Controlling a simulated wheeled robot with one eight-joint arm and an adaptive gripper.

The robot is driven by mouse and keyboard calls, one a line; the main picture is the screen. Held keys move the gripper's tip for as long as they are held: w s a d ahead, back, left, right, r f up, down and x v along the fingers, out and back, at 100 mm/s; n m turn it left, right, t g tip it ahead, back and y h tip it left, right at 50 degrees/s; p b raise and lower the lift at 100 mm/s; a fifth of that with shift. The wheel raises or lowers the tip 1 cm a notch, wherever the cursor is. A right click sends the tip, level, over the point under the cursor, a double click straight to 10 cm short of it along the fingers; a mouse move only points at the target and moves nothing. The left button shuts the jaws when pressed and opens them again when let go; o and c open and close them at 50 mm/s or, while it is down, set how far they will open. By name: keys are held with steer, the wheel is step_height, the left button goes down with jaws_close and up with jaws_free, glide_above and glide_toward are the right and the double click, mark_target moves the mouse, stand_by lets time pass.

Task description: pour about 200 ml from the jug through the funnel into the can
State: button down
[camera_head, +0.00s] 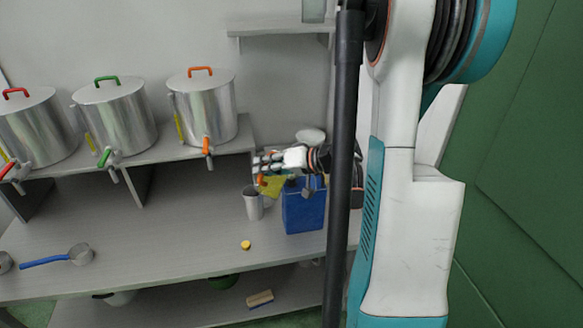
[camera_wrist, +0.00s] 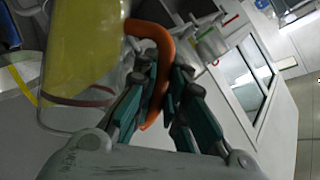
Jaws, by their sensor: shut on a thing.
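My gripper (camera_wrist: 160,95) is shut on the orange handle (camera_wrist: 158,50) of a clear jug (camera_wrist: 112,75) holding yellow liquid (camera_wrist: 75,45). In the head view, my gripper (camera_head: 268,163) is just above and left of the blue can (camera_head: 303,208), which stands upright on the worktop. The yellow liquid (camera_head: 273,186) shows below the gripper, between a metal cup and the can. It looks slanted, but the jug's exact tilt and spout are hard to tell. The funnel is not clearly seen; the arm and jug partly hide the can's top. No stream of liquid is visible.
The metal cup (camera_head: 253,204) stands close left of the can. A small yellow cap (camera_head: 245,245) lies in front. A blue-handled ladle (camera_head: 70,256) lies at left. Several steel tanks with taps, one here (camera_head: 203,108), stand on the raised shelf (camera_head: 185,150). The middle worktop is clear.

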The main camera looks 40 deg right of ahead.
steer(key=shift+d+r+m+y, duration=0.1)
steer(key=shift+d+m+y, duration=0.25)
steer(key=shift+m, duration=0.25)
stand_by(0.9)
steer(key=shift+w+d+r+m+y+p, duration=0.15)
steer(key=shift+d+r+m+y+p, duration=0.15)
steer(key=shift+r+m+y+p, duration=0.35)
stand_by(1.4)
steer(key=shift+n, duration=0.25)
